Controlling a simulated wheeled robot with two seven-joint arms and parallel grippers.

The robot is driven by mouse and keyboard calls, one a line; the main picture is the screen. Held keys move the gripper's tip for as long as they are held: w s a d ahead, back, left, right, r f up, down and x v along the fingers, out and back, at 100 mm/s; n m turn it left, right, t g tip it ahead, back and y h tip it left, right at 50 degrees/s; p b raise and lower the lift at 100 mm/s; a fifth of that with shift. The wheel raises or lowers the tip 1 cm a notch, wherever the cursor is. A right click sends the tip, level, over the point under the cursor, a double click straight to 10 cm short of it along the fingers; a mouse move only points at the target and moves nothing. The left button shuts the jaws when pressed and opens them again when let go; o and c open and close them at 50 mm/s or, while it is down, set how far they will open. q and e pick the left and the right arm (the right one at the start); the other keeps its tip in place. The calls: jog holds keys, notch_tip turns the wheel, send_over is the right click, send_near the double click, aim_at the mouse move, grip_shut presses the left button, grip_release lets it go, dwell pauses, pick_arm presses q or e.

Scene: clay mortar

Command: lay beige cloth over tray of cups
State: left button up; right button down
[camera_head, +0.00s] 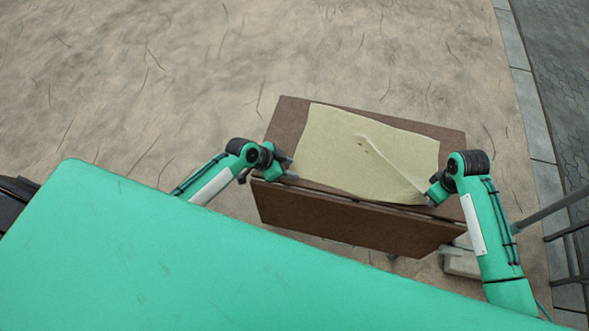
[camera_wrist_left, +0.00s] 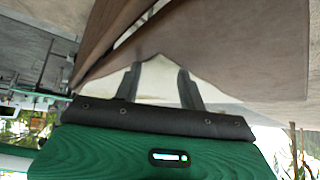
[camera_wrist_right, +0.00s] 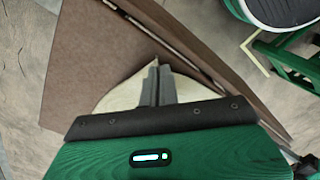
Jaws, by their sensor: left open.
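The beige cloth (camera_head: 345,160) lies spread over the brown table (camera_head: 285,118), with a diagonal ridge running toward its near right corner and small dark marks near its middle. No tray or cups show; whether they are under the cloth cannot be told. My left gripper (camera_head: 290,175) is at the cloth's near left corner. In the left wrist view its fingers (camera_wrist_left: 161,75) are apart, with cloth (camera_wrist_left: 157,88) showing between them. My right gripper (camera_head: 431,200) is at the near right corner. In the right wrist view its fingers (camera_wrist_right: 159,75) are closed together on the cloth (camera_wrist_right: 122,92).
Bare tabletop shows at the left, far and right edges. A brown panel (camera_head: 345,218) hangs along the table's near side. Metal rails (camera_head: 565,225) stand at the far right. The pale ground (camera_head: 150,80) beyond the table is clear.

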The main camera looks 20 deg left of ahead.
pick_arm(q)
jog(key=shift+f, duration=0.1)
dwell(0.3)
grip_shut()
jog(key=shift+r, duration=2.5)
